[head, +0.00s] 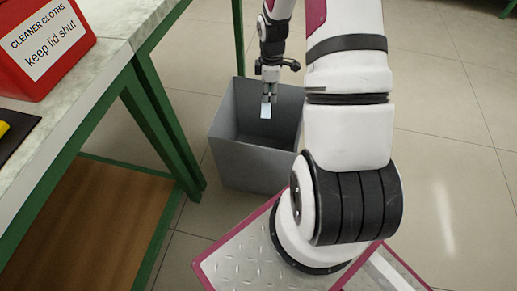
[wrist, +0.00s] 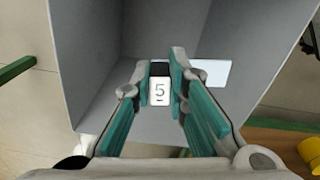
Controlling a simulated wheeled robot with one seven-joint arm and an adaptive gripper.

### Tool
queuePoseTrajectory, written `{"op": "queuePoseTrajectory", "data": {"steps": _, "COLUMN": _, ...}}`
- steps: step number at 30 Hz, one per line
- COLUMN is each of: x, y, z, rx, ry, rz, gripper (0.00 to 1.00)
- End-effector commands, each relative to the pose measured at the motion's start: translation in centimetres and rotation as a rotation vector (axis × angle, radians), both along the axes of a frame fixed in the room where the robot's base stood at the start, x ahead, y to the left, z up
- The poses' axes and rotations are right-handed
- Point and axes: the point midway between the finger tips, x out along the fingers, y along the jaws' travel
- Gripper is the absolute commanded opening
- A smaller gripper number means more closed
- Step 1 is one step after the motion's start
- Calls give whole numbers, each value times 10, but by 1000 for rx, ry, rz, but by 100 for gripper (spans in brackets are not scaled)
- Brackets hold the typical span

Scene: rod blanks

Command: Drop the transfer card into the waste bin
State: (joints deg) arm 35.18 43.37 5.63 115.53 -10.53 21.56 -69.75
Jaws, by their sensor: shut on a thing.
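The transfer card (head: 265,111) is a small pale piece hanging below my gripper (head: 269,94) in the head view. My gripper is shut on it, pointing down over the open top of the waste bin (head: 250,165), a grey box on the floor. How far the card is above the bin floor is unclear.
A white rectangle (wrist: 212,73) shows behind the right finger in the wrist view; I cannot tell what it is. A bench with green legs (head: 160,130) stands left of the bin, bearing a red box (head: 75,60) of cleaner cloths. Floor right of the bin is clear.

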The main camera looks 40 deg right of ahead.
Motion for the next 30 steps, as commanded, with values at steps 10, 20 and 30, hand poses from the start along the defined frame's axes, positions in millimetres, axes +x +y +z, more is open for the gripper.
{"op": "queuePoseTrajectory", "data": {"steps": 10, "x": 0, "y": 0, "z": -32, "rx": 0, "ry": 0, "rz": -1, "gripper": 0}}
{"op": "queuePoseTrajectory", "data": {"steps": 20, "x": 0, "y": 0, "z": -32, "rx": 0, "ry": 0, "rz": 0, "gripper": 32}}
{"op": "queuePoseTrajectory", "data": {"steps": 30, "x": 0, "y": 0, "z": -31, "rx": 0, "ry": 0, "rz": 0, "gripper": 38}}
